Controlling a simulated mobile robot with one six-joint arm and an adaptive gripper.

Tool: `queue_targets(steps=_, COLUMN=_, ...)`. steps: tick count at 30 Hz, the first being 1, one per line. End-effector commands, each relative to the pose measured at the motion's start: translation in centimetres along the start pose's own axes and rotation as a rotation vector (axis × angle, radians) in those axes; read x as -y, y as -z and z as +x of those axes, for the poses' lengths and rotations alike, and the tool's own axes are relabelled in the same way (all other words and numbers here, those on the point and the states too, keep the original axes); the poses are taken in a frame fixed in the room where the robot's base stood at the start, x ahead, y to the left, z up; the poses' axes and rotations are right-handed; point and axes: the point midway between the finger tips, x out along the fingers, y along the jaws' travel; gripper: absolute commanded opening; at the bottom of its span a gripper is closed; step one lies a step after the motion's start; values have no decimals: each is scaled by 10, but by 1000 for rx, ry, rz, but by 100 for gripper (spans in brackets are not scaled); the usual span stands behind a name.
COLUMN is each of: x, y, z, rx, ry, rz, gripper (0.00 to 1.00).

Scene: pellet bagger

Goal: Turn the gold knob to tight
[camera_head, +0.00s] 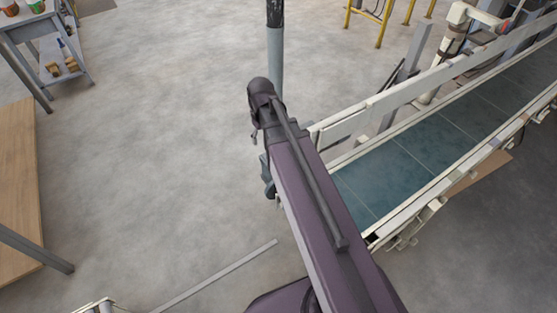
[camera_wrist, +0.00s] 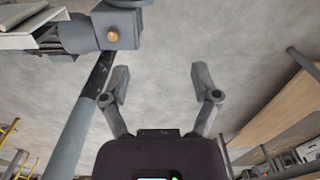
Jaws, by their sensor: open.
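The gold knob (camera_wrist: 113,36) is a small round disc on the face of a grey block (camera_wrist: 88,36) at the upper left of the wrist view. My gripper (camera_wrist: 160,82) is open and empty, its two fingers spread wide over a background of bare floor. The knob shows above and slightly left of the left fingertip, with no finger touching it. In the head view my purple arm covers the middle, and I cannot make out the knob there.
A grey post (camera_head: 275,55) with a black upper part stands ahead of my arm; a similar post (camera_wrist: 70,130) runs along the left of the wrist view. A conveyor (camera_head: 395,165) with pale rails lies at right. A workbench (camera_head: 20,22) is at far left. Open floor lies between.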

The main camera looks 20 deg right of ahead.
Motion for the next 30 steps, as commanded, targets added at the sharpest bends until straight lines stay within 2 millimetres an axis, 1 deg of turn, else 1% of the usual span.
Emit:
queue_targets(steps=1, x=-11, y=13, z=21, rx=0, ry=0, rz=-31, gripper=79)
queue_targets(steps=12, x=-75, y=63, z=94, rx=0, ry=0, rz=-297, gripper=79)
queue_targets(steps=18, x=-112, y=86, z=131, rx=0, ry=0, rz=-437, gripper=79)
queue_targets(steps=21, x=-127, y=95, z=144, rx=0, ry=0, rz=-494, gripper=79)
queue_targets(steps=24, x=-138, y=101, z=154, rx=0, ry=0, rz=-539, gripper=79)
queue_targets(steps=30, x=-148, y=105, z=161, rx=0, ry=0, rz=-583, gripper=79)
